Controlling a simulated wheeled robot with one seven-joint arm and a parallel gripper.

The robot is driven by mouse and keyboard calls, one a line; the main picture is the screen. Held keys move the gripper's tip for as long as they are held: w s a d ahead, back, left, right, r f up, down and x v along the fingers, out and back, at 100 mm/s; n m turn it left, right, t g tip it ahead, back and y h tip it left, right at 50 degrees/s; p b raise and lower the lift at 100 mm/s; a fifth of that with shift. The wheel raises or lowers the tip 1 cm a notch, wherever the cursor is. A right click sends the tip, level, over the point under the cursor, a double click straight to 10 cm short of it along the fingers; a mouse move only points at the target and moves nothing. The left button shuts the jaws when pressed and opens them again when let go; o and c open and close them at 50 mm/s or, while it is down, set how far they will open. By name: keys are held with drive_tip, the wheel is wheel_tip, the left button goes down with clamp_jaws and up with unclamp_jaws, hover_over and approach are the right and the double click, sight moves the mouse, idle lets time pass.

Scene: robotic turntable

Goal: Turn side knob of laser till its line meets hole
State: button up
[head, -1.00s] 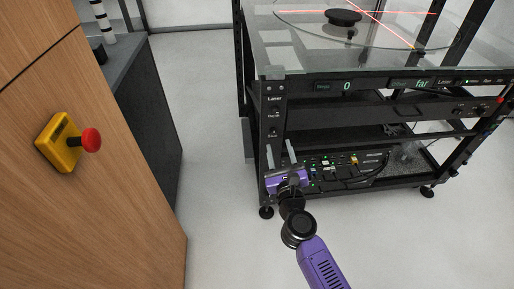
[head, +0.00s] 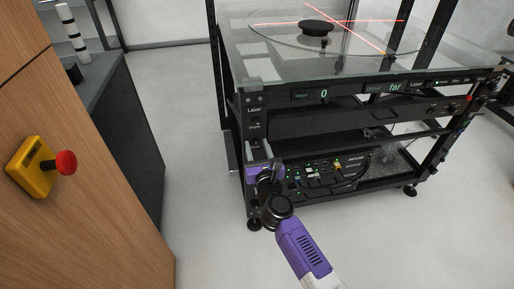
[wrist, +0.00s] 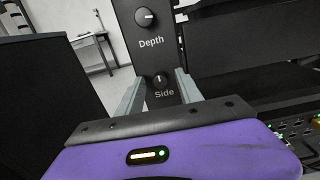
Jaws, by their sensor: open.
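The small Side knob (wrist: 160,80) is on a black upright panel, above its "Side" label in the wrist view. My gripper (wrist: 159,86) is open, with one pale finger on each side of the knob; I cannot tell whether they touch it. In the head view my gripper (head: 259,147) is at the rack's front left post and hides the Side knob. Two red laser lines (head: 350,22) cross over the glass turntable (head: 270,40), near a black disc (head: 315,27). The hole cannot be made out. The displays (head: 324,94) read "0" and "far".
The larger Depth knob (wrist: 146,17) is just above the Side knob. The rack's lower shelf (head: 335,190) holds cables and electronics to the right of my gripper. A wooden cabinet (head: 100,220) with a red stop button (head: 66,162) stands at left; floor between is clear.

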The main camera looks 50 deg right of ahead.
clamp_jaws()
drive_tip(key=shift+n, duration=0.3)
drive_tip(key=n+p, duration=0.2)
drive_tip(key=n, duration=0.1)
drive_tip(key=shift+a+r+n+p, duration=0.1)
drive_tip(key=shift+r+n+p, duration=0.05)
drive_tip(key=shift+n+p, duration=0.25)
drive_tip(key=n+p, duration=0.2)
drive_tip(key=n, duration=0.3)
drive_tip(key=n+p, duration=0.3)
drive_tip(key=n, duration=0.2)
drive_tip(key=shift+n, duration=0.4)
drive_tip(key=shift+f+n+p, duration=0.15)
drive_tip(key=shift+n+p, duration=0.35)
drive_tip(key=shift+n, duration=0.65)
drive_tip(key=shift+f+n+p, duration=0.15)
drive_tip(key=shift+n+p, duration=0.35)
drive_tip(key=shift+n, duration=0.65)
